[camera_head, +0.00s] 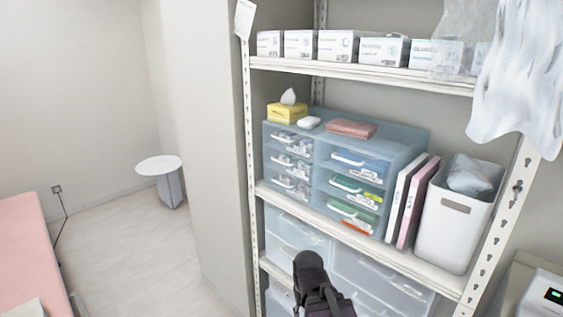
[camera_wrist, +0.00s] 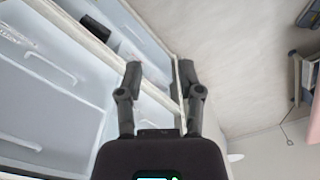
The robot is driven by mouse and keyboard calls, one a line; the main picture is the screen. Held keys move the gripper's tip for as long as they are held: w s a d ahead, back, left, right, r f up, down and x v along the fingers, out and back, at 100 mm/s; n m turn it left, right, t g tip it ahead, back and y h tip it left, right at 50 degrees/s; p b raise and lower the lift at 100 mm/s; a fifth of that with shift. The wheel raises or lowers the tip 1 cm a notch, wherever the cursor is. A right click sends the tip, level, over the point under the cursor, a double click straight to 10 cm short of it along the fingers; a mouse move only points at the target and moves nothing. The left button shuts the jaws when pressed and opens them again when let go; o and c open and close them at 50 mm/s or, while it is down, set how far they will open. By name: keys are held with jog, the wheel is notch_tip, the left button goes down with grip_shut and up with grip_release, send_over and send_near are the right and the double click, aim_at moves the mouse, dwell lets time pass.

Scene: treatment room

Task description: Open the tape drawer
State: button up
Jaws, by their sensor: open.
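A translucent blue drawer unit (camera_head: 320,150) stands on the middle shelf, with two columns of small labelled drawers, all seemingly shut. The labels are too small to read, so I cannot tell which is the tape drawer. My gripper shows in the wrist view (camera_wrist: 161,76), its two fingers apart with nothing held. In the head view my dark arm end is low, in front of the larger pale drawers (camera_head: 297,237) below the middle shelf; its fingertips are not clear there. In the wrist view, pale drawer fronts (camera_wrist: 45,90) lie left of the fingers.
A yellow tissue box (camera_head: 287,113), a white item and a pink pack (camera_head: 351,129) lie on the unit. Binders (camera_head: 405,200) and a white bin (camera_head: 455,215) stand to its right. A shelf post (camera_head: 250,150) edges the left; open floor (camera_head: 150,250) lies beyond.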

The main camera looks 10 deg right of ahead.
dwell(0.3)
jog(key=w+a+r+m+t+y, duration=0.25)
jog(key=w+a+t, duration=0.2)
jog(key=w, duration=0.75)
jog(key=m+t+h+p, duration=0.3)
jog(key=m+t+h, duration=0.3)
jog(key=m+t, duration=0.95)
send_near(281, 162)
jog(key=shift+s+a+g+y, duration=0.2)
jog(key=shift+s+g+y, duration=0.1)
jog(key=shift+s, duration=1.3)
jog(key=p+x, duration=0.2)
jog(key=x, duration=1.1)
jog(key=shift+w+d, duration=0.1)
jog(key=shift+w, duration=0.25)
